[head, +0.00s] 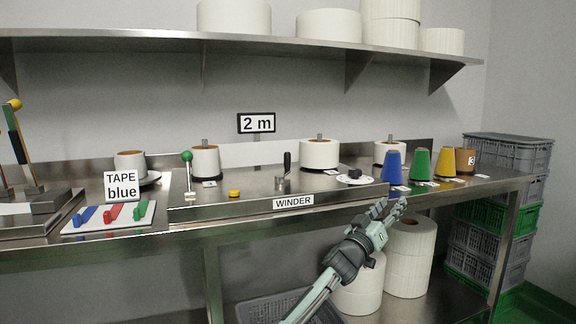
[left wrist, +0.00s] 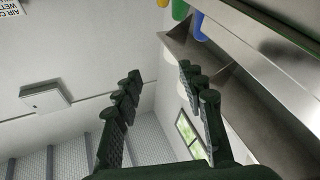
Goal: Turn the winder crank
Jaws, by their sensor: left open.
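The winder crank (head: 287,164) is a small upright black handle on a metal hub (head: 282,185), standing on the steel winder bench behind the "WINDER" label (head: 293,202). My left gripper (head: 388,211) is in front of the bench edge, to the right of and lower than the crank, and clear of it. In the left wrist view, its dark fingers (left wrist: 160,84) are spread apart with nothing between them. The crank does not show in the left wrist view. My right gripper is in neither view.
Blue (head: 393,167), green (head: 420,164) and yellow (head: 444,163) cones stand on the bench near my left gripper. A white dish (head: 344,180) with a black piece, a yellow button (head: 234,193) and a green-knobbed lever (head: 188,172) are near the crank. A shelf (head: 150,36) hangs above.

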